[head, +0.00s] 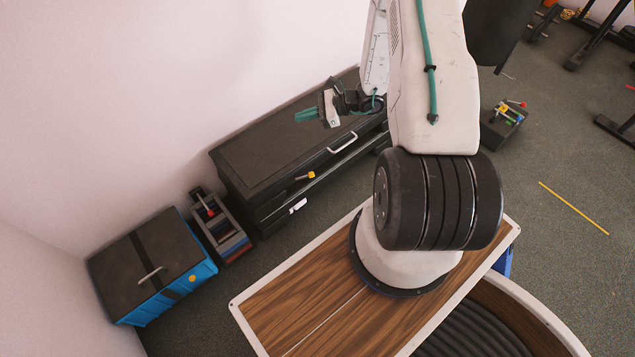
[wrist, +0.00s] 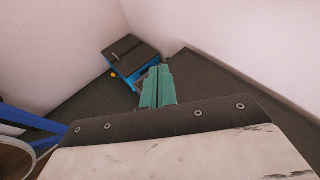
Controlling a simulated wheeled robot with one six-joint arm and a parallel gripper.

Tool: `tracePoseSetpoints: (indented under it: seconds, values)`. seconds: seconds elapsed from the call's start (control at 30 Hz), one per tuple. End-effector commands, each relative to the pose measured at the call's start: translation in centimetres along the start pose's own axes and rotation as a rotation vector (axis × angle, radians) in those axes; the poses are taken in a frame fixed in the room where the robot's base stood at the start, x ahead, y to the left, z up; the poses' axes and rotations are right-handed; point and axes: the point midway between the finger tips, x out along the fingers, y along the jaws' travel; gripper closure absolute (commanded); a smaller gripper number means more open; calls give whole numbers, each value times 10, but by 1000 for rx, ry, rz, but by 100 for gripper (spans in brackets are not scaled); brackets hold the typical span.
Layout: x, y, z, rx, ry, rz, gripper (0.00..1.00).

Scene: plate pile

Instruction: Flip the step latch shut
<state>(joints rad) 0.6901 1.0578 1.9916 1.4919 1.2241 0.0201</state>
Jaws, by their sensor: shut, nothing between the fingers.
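A small stepped unit (head: 231,241) with grey, blue and red bands stands on the floor between the blue box and the black chest. A short lever with a red knob (head: 210,212) sits on it. An orange-tipped lever (head: 310,175) sticks out from the chest's front. I cannot tell for sure which of these is the step latch, nor its position. My gripper (head: 306,115) has teal fingers and hangs above the chest top, apart from both levers. In the wrist view my gripper (wrist: 157,86) is shut and empty, pointing towards the blue box.
The black chest (head: 255,160) stands along the wall, with pale handles on its front. The blue box (head: 165,300) with a dark lid stands at the lower left; it also shows in the wrist view (wrist: 121,68). Another knobbed unit (head: 503,130) stands right. Floor between is open.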

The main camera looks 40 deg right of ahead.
Motion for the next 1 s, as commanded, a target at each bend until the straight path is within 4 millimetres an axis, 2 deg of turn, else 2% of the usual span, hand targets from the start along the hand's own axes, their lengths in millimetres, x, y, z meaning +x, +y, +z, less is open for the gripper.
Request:
tracePoseSetpoints:
  seconds: [0.03,0.17,0.2,0.3,0.4,0.5,0.6,0.73,0.87,1.0]
  values:
    - [0,3,-38,83,-2,-59,100]
    - [-2,14,-121,268,-1,-214,100]
    - [-3,21,-147,327,1,-262,100]
    - [-4,44,-208,464,10,-376,100]
    - [-3,71,-260,584,22,-475,100]
    - [-2,97,-298,678,35,-551,100]
    - [0,116,-322,740,44,-602,100]
    - [2,127,-336,776,51,-633,100]
    - [11,124,-341,781,53,-635,100]
    - [30,112,-346,778,53,-633,100]
